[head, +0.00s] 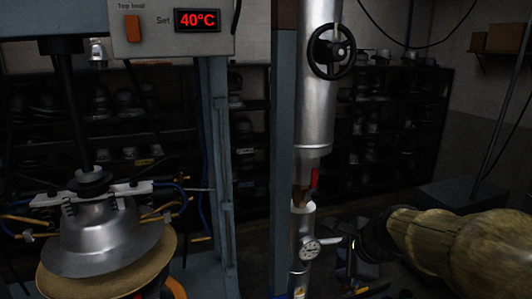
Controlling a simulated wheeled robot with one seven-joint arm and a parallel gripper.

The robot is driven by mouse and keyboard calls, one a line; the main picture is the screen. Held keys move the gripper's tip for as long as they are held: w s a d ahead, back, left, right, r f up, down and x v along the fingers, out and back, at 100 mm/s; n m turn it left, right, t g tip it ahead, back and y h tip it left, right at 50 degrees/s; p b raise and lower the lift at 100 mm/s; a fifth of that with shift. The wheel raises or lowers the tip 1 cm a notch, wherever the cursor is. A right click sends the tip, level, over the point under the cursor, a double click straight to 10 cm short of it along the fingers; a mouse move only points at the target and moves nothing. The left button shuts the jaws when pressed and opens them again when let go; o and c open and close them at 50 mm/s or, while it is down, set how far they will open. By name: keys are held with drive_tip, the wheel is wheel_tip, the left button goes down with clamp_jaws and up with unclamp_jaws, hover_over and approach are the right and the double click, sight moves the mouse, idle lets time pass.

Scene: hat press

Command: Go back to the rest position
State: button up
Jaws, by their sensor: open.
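My gripper (358,278) is at the lower right, at the end of my arm in its tan sleeve. It is dark against a dark floor, so its fingers are hard to make out. It is open, and I see nothing held in it. It appears just right of the steel pipe and well apart from the hat press at the left. At the press, a metal hat form (108,238) sits over a tan felt hat brim (75,286).
A control box (172,28) reads 40°C. Dark shelves (405,118) with hat forms line the back.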

drive_tip(key=s+f+n+g+b, duration=0.1)
drive_tip(key=s+f+n, duration=0.3)
drive_tip(key=f+n, duration=0.2)
drive_tip(key=s+a+f+n+g+h+b, duration=0.1)
drive_tip(key=s+f+n+g+b, duration=0.1)
drive_tip(key=s+f+n, duration=0.2)
drive_tip(key=s+f+n+g+h+b, duration=0.1)
drive_tip(key=s+f+n, duration=0.3)
drive_tip(key=f+n, duration=0.5)
drive_tip(key=shift+a+f+n+g, duration=0.3)
drive_tip(key=shift+a+f+n, duration=0.1)
drive_tip(key=shift+f, duration=0.45)
drive_tip(key=shift+c, duration=1.1)
